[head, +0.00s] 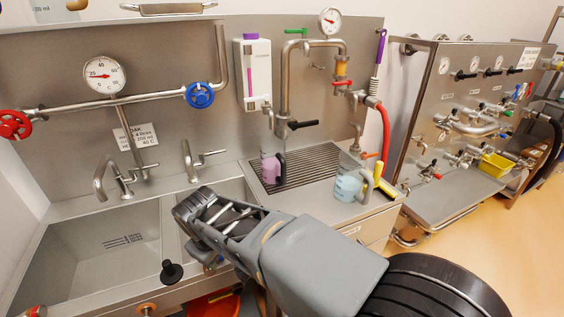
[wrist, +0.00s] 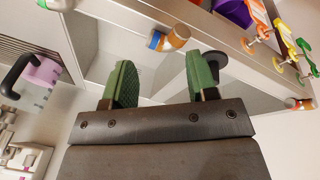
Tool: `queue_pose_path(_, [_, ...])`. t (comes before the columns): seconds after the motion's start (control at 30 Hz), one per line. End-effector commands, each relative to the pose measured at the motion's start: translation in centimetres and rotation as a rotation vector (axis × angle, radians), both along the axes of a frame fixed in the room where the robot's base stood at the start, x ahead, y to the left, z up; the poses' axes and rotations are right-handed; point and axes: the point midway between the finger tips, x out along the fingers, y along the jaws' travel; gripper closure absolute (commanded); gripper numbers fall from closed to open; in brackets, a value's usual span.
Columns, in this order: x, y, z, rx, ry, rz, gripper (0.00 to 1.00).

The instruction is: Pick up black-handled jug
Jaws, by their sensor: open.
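The black-handled jug (head: 268,170) is pinkish-purple with a pale blue upper part. It stands on the ribbed drain grate (head: 304,169) right of the sinks. In the wrist view the jug (wrist: 42,73) shows at the left edge, its black handle pointing left. My gripper (head: 187,205) is over the small sink, left of and nearer than the jug, apart from it. In the wrist view my gripper (wrist: 162,78) has its two green fingers wide apart, with nothing held between them.
A pale blue jug (head: 348,187) with a grey handle stands right of the grate beside a yellow tool (head: 383,183). A pipe outlet (head: 283,125) overhangs the grate. Taps (head: 190,160) rise behind the sinks. A black plunger-like piece (head: 172,271) is at the sink's front edge.

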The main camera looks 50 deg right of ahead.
Motion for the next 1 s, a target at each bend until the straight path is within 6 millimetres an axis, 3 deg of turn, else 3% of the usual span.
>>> queue_pose_path(0.03, [1.3,-1.8,1.2,-0.081,0.067,0.058,0.47])
queue_pose_path(0.2, [5.9,-9.1,2.8,-0.379,0.343,0.31,0.47])
queue_pose_path(0.4, [10.6,-17.4,3.4,-0.635,0.695,0.574,0.47])
queue_pose_path(0.5, [12.5,-20.5,3.3,-0.722,0.845,0.682,0.47])
queue_pose_path(0.73, [15.0,-24.5,2.5,-0.83,1.066,0.836,0.47])
queue_pose_path(1.0, [15.0,-28.5,1.0,-0.854,1.126,0.876,0.47])
